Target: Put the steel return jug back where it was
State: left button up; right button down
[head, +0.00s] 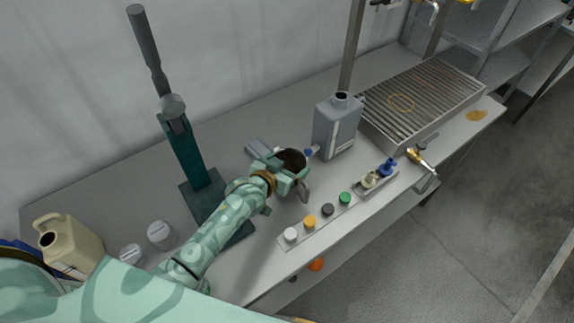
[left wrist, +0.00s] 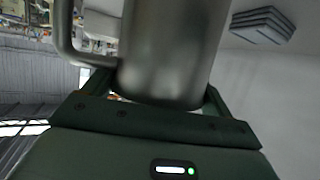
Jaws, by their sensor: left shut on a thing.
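The steel return jug (head: 291,160) is in my left gripper (head: 285,170), near the middle of the bench in the head view. Its dark round mouth faces up toward the head camera, and the gripper's jaws are closed around its body. In the left wrist view the jug's grey metal wall (left wrist: 172,50) stands between the two fingers, with its handle (left wrist: 65,35) on the left. The gripper hides much of the jug in the head view, and I cannot tell whether its base touches the bench. My right gripper is not in view.
A grey bottle (head: 336,126) stands just right of the jug. A strip with coloured caps (head: 318,220) lies along the front edge. A slatted drain tray (head: 420,100) is at the back right. A green stand (head: 187,160), white tubs (head: 160,234) and a beige canister (head: 70,247) are left.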

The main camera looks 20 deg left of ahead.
pick_arm(q)
jog(key=shift+a, duration=0.1)
jog(key=o, duration=1.8)
jog(key=shift+f, duration=0.1)
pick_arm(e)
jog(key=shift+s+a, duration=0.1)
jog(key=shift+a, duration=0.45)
pick_arm(q)
jog(key=shift+r, duration=0.25)
jog(key=p+v, duration=0.2)
jog(key=v, duration=1)
jog(key=shift+a+f, duration=0.1)
jog(key=shift+f, duration=0.05)
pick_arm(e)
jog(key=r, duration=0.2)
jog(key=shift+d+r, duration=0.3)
